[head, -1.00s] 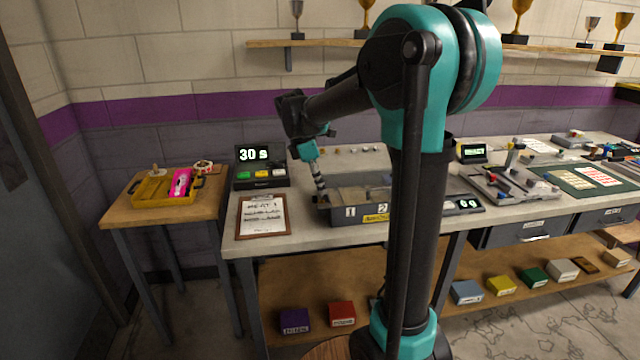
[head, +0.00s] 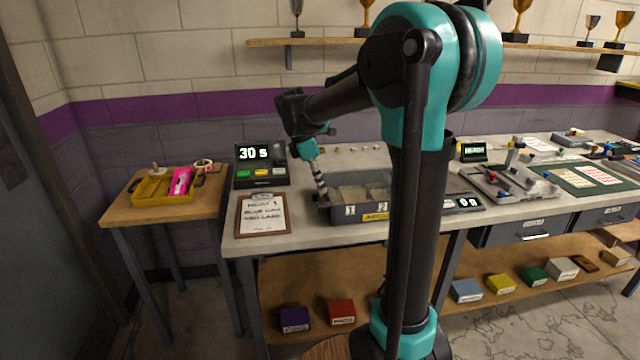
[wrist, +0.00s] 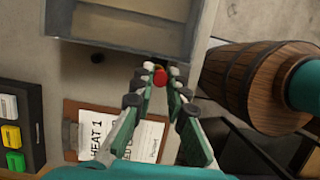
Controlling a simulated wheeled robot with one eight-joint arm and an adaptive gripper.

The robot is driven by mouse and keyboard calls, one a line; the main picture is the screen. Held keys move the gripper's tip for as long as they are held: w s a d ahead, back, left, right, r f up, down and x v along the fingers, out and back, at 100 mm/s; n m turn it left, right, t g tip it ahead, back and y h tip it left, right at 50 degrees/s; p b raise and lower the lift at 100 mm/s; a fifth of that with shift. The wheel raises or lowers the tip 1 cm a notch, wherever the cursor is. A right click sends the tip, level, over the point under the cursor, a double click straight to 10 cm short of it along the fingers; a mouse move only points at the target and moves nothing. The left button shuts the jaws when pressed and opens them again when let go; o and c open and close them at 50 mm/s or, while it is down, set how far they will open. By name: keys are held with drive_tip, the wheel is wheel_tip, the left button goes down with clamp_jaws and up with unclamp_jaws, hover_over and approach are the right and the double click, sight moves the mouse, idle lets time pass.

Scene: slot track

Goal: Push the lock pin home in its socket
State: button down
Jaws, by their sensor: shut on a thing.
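In the wrist view my gripper (wrist: 160,82) has its fingertips closed around a small red piece, which I take to be the lock pin (wrist: 160,75). The pin is right beside the outer wall of the grey bin (wrist: 120,47). Its lower part and the socket are hidden, so I cannot tell how deep it sits. In the head view my gripper (head: 322,193) points down, slightly tilted, at the left end of the grey bin (head: 345,216) marked 1 and 2. The pin is too small to make out there.
A clipboard (head: 262,215) lies left of the bin. A timer box (head: 261,166) reading 30 s stands behind it. A yellow tray (head: 150,190) sits on the side table.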

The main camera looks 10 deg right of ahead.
drive_tip(key=shift+f, duration=1.3)
drive_tip(key=c, duration=1.4)
unclamp_jaws()
drive_tip(key=shift+c, duration=0.2)
drive_tip(key=v, duration=1.2)
drive_tip(key=shift+f, duration=0.1)
